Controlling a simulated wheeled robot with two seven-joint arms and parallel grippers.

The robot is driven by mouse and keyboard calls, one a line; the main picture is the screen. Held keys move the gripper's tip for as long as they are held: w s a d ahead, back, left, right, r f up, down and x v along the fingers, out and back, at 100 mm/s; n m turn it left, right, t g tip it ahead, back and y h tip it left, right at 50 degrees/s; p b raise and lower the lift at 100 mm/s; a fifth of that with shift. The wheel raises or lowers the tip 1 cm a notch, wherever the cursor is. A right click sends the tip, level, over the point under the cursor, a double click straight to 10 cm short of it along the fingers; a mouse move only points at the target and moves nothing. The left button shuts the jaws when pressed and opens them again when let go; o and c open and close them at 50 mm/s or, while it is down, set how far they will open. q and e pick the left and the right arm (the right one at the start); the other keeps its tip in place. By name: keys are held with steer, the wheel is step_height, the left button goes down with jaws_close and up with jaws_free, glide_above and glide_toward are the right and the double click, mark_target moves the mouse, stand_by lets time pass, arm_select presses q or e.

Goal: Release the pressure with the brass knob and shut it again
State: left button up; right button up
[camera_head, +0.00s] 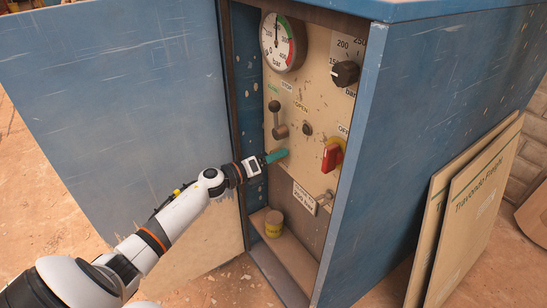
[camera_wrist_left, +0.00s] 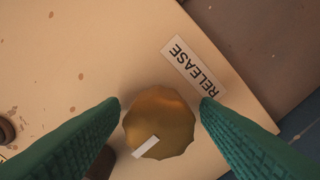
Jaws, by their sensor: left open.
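The brass knob (camera_wrist_left: 160,122) shows in the left wrist view as a scalloped round knob with a white mark near its rim. It sits on the beige panel beside a white RELEASE label (camera_wrist_left: 194,68). My left gripper (camera_wrist_left: 161,104) is open, its two teal fingers on either side of the knob. I cannot tell whether they touch it. In the head view my left gripper (camera_head: 277,156) reaches into the open cabinet at the panel, and the knob is hidden there. The pressure gauge (camera_head: 281,42) has its needle pointing roughly straight up. My right gripper is not in view.
The panel also carries a black lever (camera_head: 277,120), a black dial (camera_head: 345,73) and a red switch (camera_head: 332,157). A yellow tin (camera_head: 274,224) stands on the cabinet's bottom ledge. The open blue door (camera_head: 120,90) is at left, the cabinet's side wall at right, with boards (camera_head: 470,205) beyond.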

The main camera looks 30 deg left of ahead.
arm_select(q)
steer(key=c, duration=1)
steer(key=shift+r+n+p, duration=0.1)
steer(key=shift+n+p, duration=0.2)
steer(key=shift+n, duration=0.1)
steer(key=n+p, duration=0.2)
steer(key=shift+r+n, duration=0.1)
steer(key=shift+n, duration=0.3)
steer(key=n+p, duration=0.3)
steer(key=n, duration=0.2)
steer(key=shift+p, duration=0.4)
steer(key=n+p, duration=0.3)
steer(key=n, duration=0.4)
steer(key=shift+f+n+p, duration=0.2)
steer(key=shift+n+p, duration=0.25)
steer(key=shift+n, duration=0.35)
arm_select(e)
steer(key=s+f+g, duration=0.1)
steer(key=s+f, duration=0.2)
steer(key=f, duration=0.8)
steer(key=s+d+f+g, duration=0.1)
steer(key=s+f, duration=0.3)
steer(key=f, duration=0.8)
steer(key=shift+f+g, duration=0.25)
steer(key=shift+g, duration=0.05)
arm_select(q)
steer(key=o, duration=1)
